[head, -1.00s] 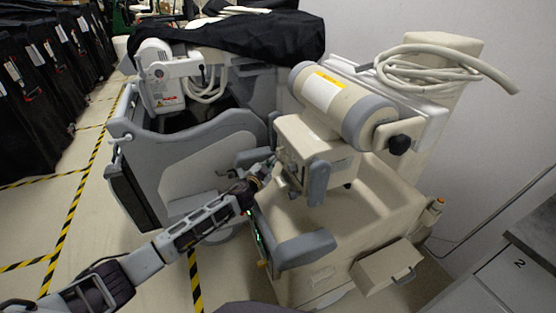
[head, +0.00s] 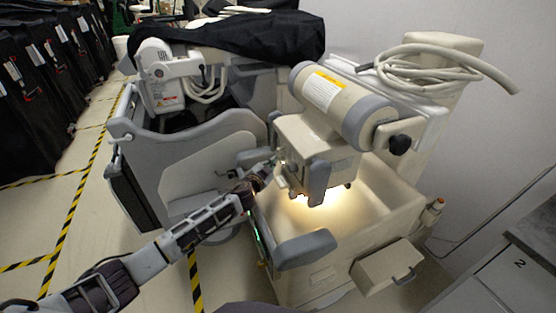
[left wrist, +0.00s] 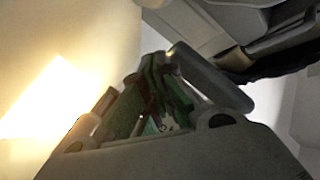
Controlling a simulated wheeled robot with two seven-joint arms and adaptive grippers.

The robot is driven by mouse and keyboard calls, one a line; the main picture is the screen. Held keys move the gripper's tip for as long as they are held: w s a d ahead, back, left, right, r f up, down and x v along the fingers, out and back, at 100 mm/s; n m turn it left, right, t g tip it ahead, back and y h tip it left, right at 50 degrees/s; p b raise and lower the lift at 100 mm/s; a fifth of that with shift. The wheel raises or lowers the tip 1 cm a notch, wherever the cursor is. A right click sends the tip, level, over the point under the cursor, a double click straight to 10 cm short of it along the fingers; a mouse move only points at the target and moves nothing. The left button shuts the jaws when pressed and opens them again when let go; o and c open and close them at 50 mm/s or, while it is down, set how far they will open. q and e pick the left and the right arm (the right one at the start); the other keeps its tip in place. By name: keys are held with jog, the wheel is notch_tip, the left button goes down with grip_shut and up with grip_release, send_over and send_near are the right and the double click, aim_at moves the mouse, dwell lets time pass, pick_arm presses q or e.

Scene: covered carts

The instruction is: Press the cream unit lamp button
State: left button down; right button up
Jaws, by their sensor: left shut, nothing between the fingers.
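The cream unit (head: 320,292) stands at the right of the head view, with a cylinder-shaped tube (head: 338,100) above a boxy lamp head (head: 312,145). The lamp is lit and throws a warm glow into the tray below it. My left gripper (head: 270,170) is shut and empty, with its tip at the left side of the lamp head. I cannot tell whether it touches; the button is hidden or too small to see. In the left wrist view the bright glow is at the left and the gripper's fingers (left wrist: 165,100) are in dim light. My right gripper is not in view.
A grey-white unit (head: 205,165) under a black cover (head: 245,35) stands left of the cream unit. Black-covered carts (head: 35,90) line the far left. A coiled cable (head: 425,68) lies on top, and a grey cabinet (head: 505,280) is at the lower right.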

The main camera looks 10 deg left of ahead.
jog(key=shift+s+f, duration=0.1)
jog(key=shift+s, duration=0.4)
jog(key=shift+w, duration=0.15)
pick_arm(q)
jog(key=shift+s+a, duration=0.45)
jog(key=shift+a, duration=0.2)
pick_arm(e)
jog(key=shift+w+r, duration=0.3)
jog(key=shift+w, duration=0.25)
